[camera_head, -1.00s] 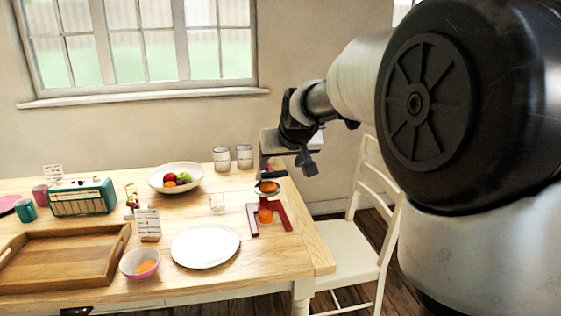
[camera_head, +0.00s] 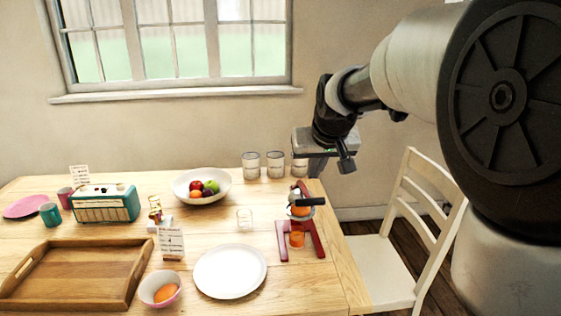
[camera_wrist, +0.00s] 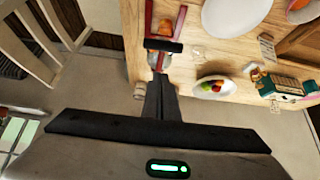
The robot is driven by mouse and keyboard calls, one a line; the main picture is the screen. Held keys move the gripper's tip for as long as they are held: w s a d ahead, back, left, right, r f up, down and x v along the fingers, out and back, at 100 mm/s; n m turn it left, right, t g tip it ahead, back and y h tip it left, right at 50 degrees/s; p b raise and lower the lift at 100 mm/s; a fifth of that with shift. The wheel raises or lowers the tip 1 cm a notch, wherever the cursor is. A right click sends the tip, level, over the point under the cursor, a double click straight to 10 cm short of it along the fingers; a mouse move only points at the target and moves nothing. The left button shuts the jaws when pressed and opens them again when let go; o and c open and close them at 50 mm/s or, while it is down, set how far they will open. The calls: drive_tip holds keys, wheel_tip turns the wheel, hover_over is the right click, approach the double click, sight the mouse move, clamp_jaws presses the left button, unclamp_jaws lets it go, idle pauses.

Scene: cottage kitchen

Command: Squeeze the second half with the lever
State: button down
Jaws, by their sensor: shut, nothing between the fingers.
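My gripper (camera_head: 346,166) is above and to the right of the juicer, apart from the lever. In the wrist view my gripper's fingers (camera_wrist: 161,82) are together and empty, and the lever handle (camera_wrist: 163,46) shows just beyond their tips.
A white plate (camera_head: 230,271), a small bowl with an orange piece (camera_head: 161,289) and an empty glass (camera_head: 244,218) stand left of the juicer. Several glass jars (camera_head: 276,165) and a fruit bowl (camera_head: 202,186) stand behind. A white chair (camera_head: 380,268) is at the table's right end.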

drive_tip(key=b, duration=0.1)
hover_over(309, 197)
drive_tip(key=s, duration=0.2)
wheel_tip(309, 197, down, 5)
drive_tip(key=shift+s+f, duration=0.35)
drive_tip(key=shift+f, duration=0.2)
drive_tip(key=s+f+b, duration=0.3)
drive_tip(key=f+b, duration=0.3)
drive_tip(key=f, duration=0.1)
drive_tip(key=shift+f, duration=0.35)
drive_tip(key=shift+s+d+r, duration=0.1)
